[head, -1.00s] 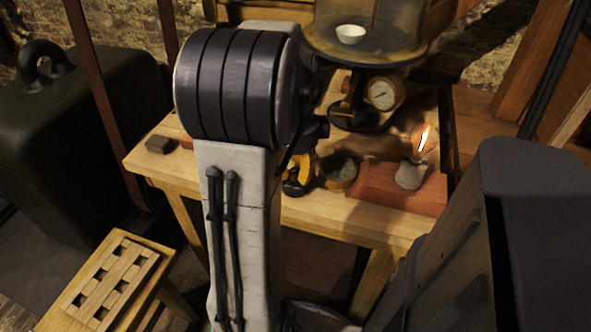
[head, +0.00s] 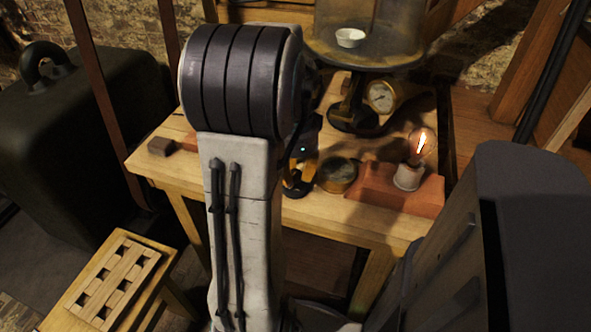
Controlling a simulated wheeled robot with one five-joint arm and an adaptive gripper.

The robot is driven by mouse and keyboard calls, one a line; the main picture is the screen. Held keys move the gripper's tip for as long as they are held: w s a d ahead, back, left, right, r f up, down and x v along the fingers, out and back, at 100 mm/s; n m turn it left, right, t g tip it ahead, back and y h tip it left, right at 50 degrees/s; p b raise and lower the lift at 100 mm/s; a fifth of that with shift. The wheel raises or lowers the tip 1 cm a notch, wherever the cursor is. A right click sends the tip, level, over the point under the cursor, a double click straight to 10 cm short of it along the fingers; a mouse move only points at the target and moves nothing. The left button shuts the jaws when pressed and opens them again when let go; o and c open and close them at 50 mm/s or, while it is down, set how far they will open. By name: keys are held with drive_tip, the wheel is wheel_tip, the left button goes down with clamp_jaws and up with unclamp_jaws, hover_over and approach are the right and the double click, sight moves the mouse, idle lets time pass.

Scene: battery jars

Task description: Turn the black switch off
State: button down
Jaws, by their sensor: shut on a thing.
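My gripper (head: 301,178), with yellow-orange fingers, is low over the wooden table (head: 215,205), mostly hidden behind my own arm. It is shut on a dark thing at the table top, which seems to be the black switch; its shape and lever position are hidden. Right of the gripper is a small round brass-rimmed instrument (head: 337,175). Farther right, a glass bulb (head: 421,146) stands upright in a pale socket on a reddish wooden base (head: 375,186). Its filament glows brightly.
A small dark block (head: 160,146) lies at the table's left. A slotted wooden stool (head: 140,245) stands front left. The table's front strip is clear.

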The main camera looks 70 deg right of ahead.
sight(296, 173)
drive_tip(key=n+p, duration=0.1)
drive_tip(key=n, duration=0.4)
drive_tip(key=shift+n, duration=0.3)
drive_tip(key=n, duration=0.5)
drive_tip(key=shift+f, duration=0.1)
drive_tip(key=shift+n, duration=0.3)
drive_tip(key=c, duration=1)
unclamp_jaws()
drive_tip(key=shift+p, duration=0.3)
drive_tip(key=shift+o, duration=0.2)
wheel_tip(296, 173, up, 12)
